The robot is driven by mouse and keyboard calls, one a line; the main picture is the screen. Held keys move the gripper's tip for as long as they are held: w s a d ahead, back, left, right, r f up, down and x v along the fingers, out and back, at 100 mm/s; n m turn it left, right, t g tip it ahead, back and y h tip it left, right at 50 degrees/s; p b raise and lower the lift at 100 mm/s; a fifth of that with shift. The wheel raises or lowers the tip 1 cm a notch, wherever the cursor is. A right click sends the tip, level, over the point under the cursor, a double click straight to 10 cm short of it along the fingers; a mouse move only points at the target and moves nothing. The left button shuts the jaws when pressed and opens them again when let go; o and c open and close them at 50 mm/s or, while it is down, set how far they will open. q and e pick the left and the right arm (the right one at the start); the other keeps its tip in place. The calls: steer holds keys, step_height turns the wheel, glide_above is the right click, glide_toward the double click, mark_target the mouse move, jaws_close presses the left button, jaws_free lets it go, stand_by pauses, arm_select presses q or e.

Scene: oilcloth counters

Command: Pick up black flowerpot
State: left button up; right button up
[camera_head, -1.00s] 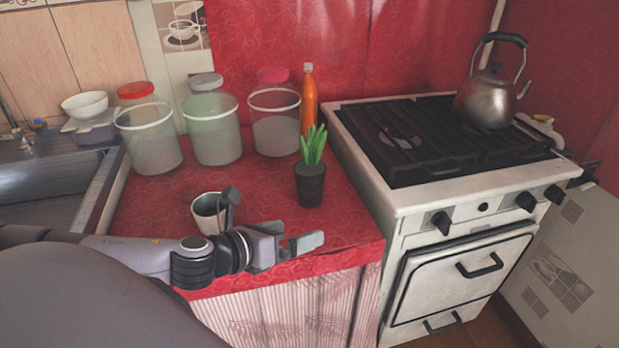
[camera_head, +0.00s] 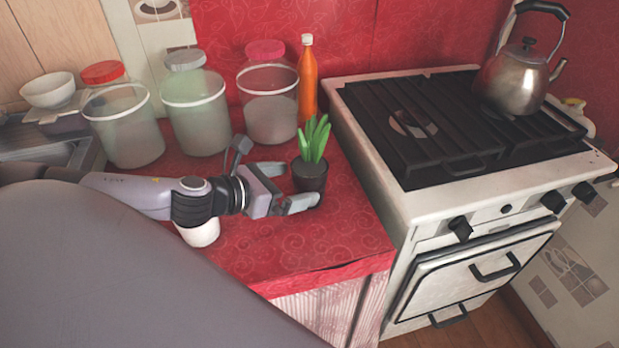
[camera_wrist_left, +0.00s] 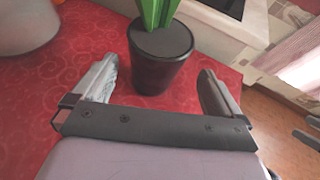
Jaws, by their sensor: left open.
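The black flowerpot (camera_head: 309,178) with a green plant stands upright on the red counter. My left gripper (camera_head: 300,187) is open beside the pot, with its fingers pointing toward it. In the left wrist view the flowerpot (camera_wrist_left: 160,62) stands just ahead, about midway between the two open fingers (camera_wrist_left: 158,88). I cannot tell whether a finger touches it. In the head view the near finger overlaps the lower front of the pot. My right gripper is not in view.
A white cup (camera_head: 198,233) stands partly behind my left arm. Several jars, including a clear one (camera_head: 270,110), and an orange bottle (camera_head: 306,85) line the back. The white stove (camera_head: 400,195) with a kettle (camera_head: 515,80) is at the right. The counter's front right (camera_head: 330,240) is clear.

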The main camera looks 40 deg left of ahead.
arm_select(q)
steer(key=shift+p+x, duration=0.35)
steer(key=shift+x, duration=2.6)
steer(key=shift+a, duration=0.2)
steer(key=c, duration=1.1)
steer(key=shift+r, duration=0.1)
